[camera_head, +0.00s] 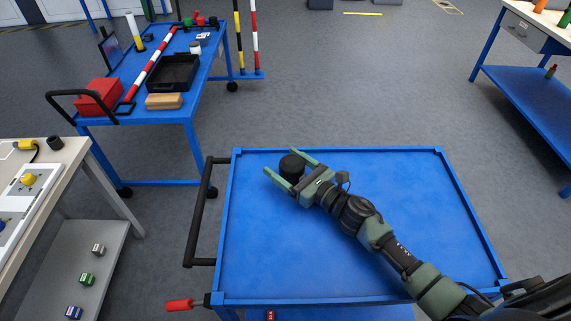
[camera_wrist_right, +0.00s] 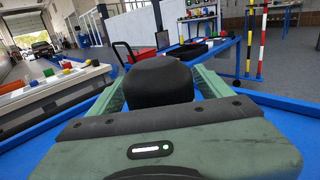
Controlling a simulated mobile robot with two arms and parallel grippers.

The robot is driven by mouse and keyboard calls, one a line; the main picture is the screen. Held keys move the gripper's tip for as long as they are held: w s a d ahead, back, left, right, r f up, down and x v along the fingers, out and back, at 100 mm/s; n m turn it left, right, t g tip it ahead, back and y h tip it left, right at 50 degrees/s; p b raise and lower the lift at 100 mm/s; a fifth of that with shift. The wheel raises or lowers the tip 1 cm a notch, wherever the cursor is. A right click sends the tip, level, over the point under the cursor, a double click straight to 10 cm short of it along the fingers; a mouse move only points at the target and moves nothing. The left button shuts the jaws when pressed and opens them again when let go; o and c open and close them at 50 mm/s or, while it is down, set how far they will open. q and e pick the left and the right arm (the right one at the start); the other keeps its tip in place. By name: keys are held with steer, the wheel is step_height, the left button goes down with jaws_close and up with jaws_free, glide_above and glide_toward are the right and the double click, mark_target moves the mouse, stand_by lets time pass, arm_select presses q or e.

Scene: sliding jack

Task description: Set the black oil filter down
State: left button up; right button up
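The black oil filter (camera_head: 291,167) is a short dark cylinder over the far left part of the blue cart top (camera_head: 400,190). My right gripper (camera_head: 288,166) has one finger on each side of it and looks shut on it. In the right wrist view the filter (camera_wrist_right: 159,82) stands upright between the green fingers, filling the space between them. Its lower part is hidden by the gripper body, and I cannot tell whether it touches the cart top. My left gripper is not in view.
The cart top has a raised rim (camera_head: 340,150) and is otherwise bare. A black handle (camera_head: 196,225) is on its left side. A second blue cart (camera_head: 140,118) with a red box (camera_head: 98,96) and black tray (camera_head: 173,73) stands behind. A workbench (camera_head: 30,180) is at left.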

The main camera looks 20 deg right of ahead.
mark_target(301, 176)
steer(key=shift+r, duration=0.2)
steer(key=shift+s+d+f, duration=0.15)
steer(key=shift+s+f, duration=0.05)
steer(key=shift+s, duration=0.05)
steer(key=b+v, duration=0.2)
steer(key=v, duration=0.8)
steer(key=shift+s+d+r, duration=0.1)
steer(key=shift+s+d, duration=0.05)
steer(key=shift+s, duration=0.2)
steer(key=shift+s+d+r, duration=0.1)
steer(key=shift+s+d, duration=0.1)
steer(key=shift+s, duration=0.1)
